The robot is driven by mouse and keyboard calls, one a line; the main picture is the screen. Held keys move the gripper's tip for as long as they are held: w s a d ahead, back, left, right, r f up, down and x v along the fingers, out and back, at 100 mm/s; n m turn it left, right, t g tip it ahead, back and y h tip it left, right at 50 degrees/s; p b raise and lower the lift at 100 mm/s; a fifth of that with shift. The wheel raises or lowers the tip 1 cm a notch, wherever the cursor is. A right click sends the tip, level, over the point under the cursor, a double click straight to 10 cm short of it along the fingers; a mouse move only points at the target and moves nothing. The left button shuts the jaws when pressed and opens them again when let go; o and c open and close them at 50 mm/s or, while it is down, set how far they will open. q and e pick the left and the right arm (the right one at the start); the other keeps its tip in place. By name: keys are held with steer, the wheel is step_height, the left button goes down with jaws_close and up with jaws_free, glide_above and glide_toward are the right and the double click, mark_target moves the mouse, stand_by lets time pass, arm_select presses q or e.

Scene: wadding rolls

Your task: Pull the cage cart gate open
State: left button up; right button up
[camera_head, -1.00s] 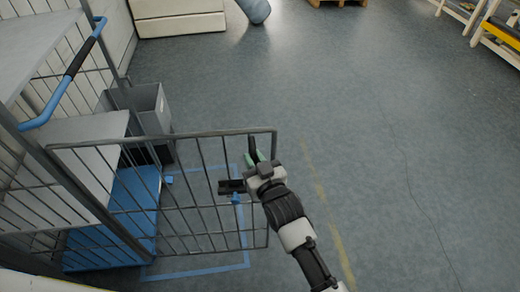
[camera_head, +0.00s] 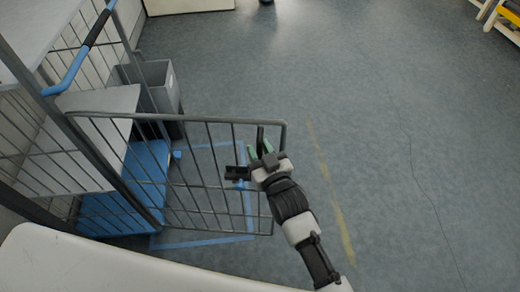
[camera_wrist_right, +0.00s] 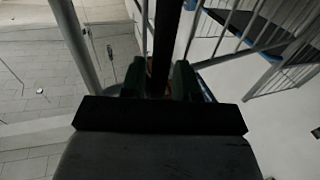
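The grey wire gate (camera_head: 211,189) of the cage cart (camera_head: 128,185) stands swung out to the right from the cart's front post, over the floor. A black latch piece with a blue part (camera_head: 237,173) sits near its free side. My right gripper (camera_head: 262,147) is at the upper part of the gate's free end. In the right wrist view its green fingertips (camera_wrist_right: 160,78) lie on both sides of a dark upright bar (camera_wrist_right: 165,35), apparently closed on it. The exact contact is dark and partly hidden. My left gripper is not in view.
The cart has a blue base, pale shelves (camera_head: 105,98) and a blue handle (camera_head: 66,74). A grey bin (camera_head: 160,85) stands behind the gate. Blue tape (camera_head: 203,242) outlines the floor there.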

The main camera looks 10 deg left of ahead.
steer(key=shift+o, duration=0.7)
steer(key=shift+s+d+f, duration=0.1)
steer(key=shift+s, duration=0.1)
steer(key=b+v, duration=0.2)
steer(key=v, duration=0.8)
steer(key=shift+s, duration=0.2)
